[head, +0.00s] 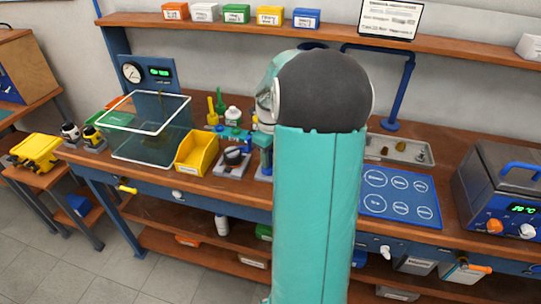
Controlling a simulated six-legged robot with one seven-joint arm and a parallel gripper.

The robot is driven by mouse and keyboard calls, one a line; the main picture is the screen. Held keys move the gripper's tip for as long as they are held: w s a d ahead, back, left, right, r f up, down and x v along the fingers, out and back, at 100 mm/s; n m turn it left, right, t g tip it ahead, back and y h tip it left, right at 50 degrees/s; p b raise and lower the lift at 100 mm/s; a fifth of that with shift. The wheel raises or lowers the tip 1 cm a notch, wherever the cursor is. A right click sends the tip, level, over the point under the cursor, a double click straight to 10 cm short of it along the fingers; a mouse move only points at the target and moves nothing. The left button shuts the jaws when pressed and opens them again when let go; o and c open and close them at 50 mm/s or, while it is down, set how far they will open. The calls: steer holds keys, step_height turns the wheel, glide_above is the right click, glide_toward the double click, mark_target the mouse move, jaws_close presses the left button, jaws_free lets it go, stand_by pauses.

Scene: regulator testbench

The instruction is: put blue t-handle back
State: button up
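I cannot pick out a blue t-handle with certainty in the head view. A yellow upright tool (211,112) and a green upright tool (220,102) stand close together on the bench, left of my arm. Low blue pieces (232,134) lie just in front of them, too small to make out. A blue fixture (265,150) stands beside my arm and is partly covered by it. My teal arm fills the middle of the view. My gripper does not show, and the bench behind the arm is hidden.
A clear tank (150,145) and an open yellow bin (197,154) stand left on the bench (225,190). A blue mat with white circles (400,205), a grey tray (398,150) and a lidded bath (510,200) are right. A shelf with small bins (270,16) runs above.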

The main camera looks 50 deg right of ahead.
step_height(320, 180, up, 12)
steer(key=shift+r, duration=0.15)
steer(key=s+a+r+n+t+h, duration=0.1)
steer(key=a+r+n, duration=0.1)
steer(key=a+n, duration=0.7)
steer(key=s+a+r+n+t, duration=0.1)
steer(key=a+r+n, duration=0.2)
steer(key=a+n, duration=0.6)
steer(key=s+a+f+n+t, duration=0.1)
steer(key=s+a+n, duration=0.3)
steer(key=a+n, duration=0.4)
steer(key=s+a+f+n+t+y, duration=0.1)
steer(key=s+a+f+n+t, duration=0.1)
steer(key=s+a+n, duration=0.3)
steer(key=a+n, duration=0.3)
steer(key=n, duration=0.1)
steer(key=shift+t, duration=0.3)
